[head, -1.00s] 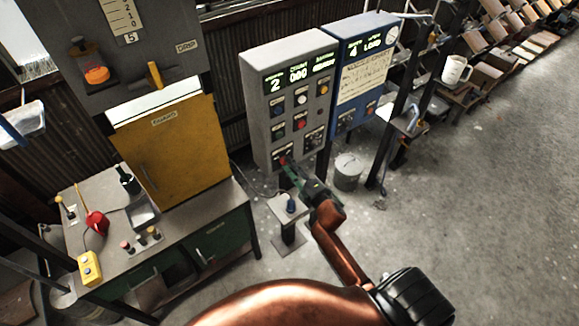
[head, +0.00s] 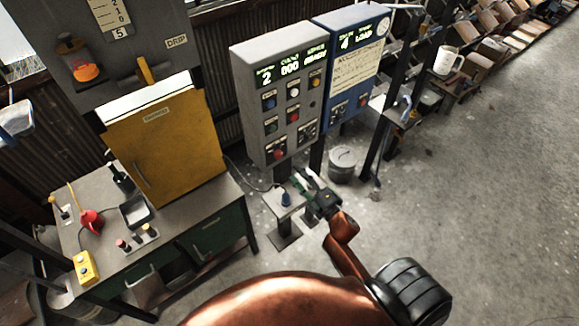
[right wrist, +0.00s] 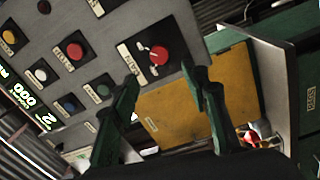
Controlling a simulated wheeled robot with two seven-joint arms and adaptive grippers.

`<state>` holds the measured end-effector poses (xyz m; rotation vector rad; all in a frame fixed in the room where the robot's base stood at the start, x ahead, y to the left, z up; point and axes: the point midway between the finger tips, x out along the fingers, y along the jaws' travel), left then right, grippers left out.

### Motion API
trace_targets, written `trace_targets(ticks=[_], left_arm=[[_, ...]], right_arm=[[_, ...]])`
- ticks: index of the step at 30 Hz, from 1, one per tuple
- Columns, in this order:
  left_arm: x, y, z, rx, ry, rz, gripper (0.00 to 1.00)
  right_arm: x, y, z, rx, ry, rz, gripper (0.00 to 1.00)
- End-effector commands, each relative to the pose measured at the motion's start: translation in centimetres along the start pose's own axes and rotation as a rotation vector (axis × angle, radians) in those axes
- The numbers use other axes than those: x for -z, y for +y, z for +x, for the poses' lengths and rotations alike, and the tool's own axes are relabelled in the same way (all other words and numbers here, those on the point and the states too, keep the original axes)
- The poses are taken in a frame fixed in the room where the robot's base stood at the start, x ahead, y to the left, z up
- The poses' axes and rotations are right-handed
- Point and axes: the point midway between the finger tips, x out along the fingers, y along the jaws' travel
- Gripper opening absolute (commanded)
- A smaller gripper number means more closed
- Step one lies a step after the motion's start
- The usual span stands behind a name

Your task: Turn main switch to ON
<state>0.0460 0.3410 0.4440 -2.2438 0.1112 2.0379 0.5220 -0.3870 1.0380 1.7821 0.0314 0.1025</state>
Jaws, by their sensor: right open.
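The main switch is a red round knob (head: 278,153) at the lower left of the grey control panel (head: 245,95). In the right wrist view the red knob (right wrist: 160,55) sits on a dark plate with a label beside it, with pale marks next to the knob. The label and the knob's exact setting are too blurred to read. My right gripper (head: 303,181) is open and empty, below and to the right of the knob, apart from the panel. Its two green fingers (right wrist: 160,80) show apart in the wrist view, with the knob beyond their tips. My left gripper is out of view.
A blue panel (head: 352,65) adjoins the grey one on the right. A small stand (head: 285,203) and a grey canister (head: 342,165) are below the panels. A workbench with a yellow cabinet (head: 165,140) is at left. Open floor lies to the right.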

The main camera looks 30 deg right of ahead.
Motion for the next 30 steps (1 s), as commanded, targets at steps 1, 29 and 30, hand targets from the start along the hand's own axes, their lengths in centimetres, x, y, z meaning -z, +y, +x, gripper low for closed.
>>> trace_targets(ticks=[1, 29, 30], left_arm=[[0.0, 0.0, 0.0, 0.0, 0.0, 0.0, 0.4], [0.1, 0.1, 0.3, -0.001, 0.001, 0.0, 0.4], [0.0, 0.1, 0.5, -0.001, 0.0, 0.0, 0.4]], right_arm=[[-0.1, -0.1, -0.9, 0.001, -0.002, 0.0, 0.42], [-0.8, -2.3, -3.1, 0.031, -0.021, 0.038, 0.42], [-1.3, -3.9, -3.2, 0.053, -0.036, 0.065, 0.42]])
